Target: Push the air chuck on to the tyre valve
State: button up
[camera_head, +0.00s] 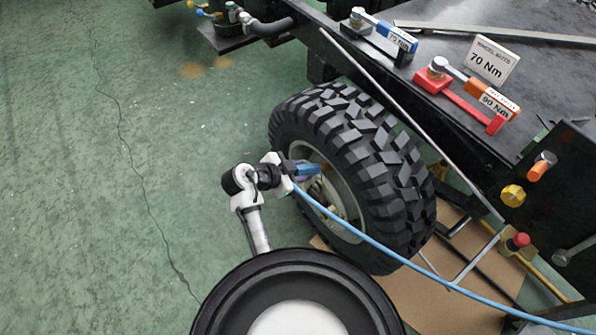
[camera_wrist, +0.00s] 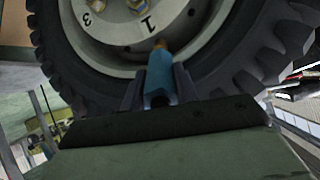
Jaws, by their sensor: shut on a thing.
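The air chuck (camera_wrist: 158,72) is a blue cylinder. My gripper (camera_wrist: 158,88) is shut on it, with one dark finger on each side. In the head view, the blue chuck (camera_head: 308,169) shows at my gripper (camera_head: 297,169), in front of the wheel's rim. In the wrist view, the chuck points at the pale rim (camera_wrist: 115,57). A small orange-brass tip (camera_wrist: 159,44) shows at its far end, near the number 1. I cannot tell whether this tip is the valve or the chuck's nose, nor whether the two touch. The black knobbly tyre (camera_head: 370,150) stands upright.
A blue hose (camera_head: 385,248) runs from my gripper to the lower right. Cardboard (camera_head: 420,300) lies beneath. Green floor is clear left.

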jog(key=shift+b+x, duration=0.7)
jog(key=shift+x, duration=0.6)
jog(key=o, duration=1.1)
jog(key=shift+o, duration=0.2)
jog(key=shift+a, duration=0.1)
jog(key=v, duration=1.4)
